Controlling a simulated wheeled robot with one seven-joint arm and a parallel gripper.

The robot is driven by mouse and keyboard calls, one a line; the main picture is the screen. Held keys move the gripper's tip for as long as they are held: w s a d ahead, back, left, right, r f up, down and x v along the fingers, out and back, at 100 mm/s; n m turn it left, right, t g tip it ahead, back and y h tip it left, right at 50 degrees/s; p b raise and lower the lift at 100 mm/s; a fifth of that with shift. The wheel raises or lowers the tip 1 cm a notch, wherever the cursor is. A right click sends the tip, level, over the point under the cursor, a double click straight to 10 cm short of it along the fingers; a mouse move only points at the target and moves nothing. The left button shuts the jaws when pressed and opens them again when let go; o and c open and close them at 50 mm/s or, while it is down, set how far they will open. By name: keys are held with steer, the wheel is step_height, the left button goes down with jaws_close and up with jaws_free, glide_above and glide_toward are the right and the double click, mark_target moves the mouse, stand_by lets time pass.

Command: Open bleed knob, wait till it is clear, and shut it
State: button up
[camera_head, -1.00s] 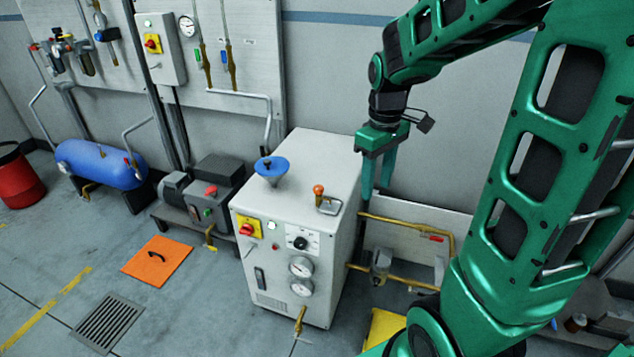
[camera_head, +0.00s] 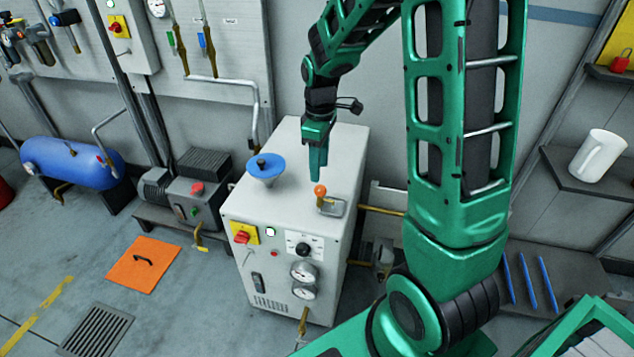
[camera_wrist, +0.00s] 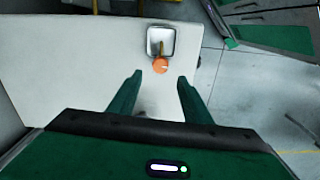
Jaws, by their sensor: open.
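My gripper (camera_head: 318,176) points down over the cabinet top, just behind the knob. In the wrist view my gripper (camera_wrist: 158,75) is open, with nothing between its two green fingers. The knob appears apart from both fingers.
A blue funnel (camera_head: 266,167) stands on the cabinet left of my gripper. The cabinet front has a red switch (camera_head: 242,237), a black dial (camera_head: 303,249) and gauges (camera_head: 303,272).

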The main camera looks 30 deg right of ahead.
mark_target(320, 187)
step_height(320, 187, down, 7)
steer(key=shift+s+d+f, duration=0.1)
steer(key=shift+d, duration=0.05)
stand_by(0.4)
steer(key=c, duration=1.1)
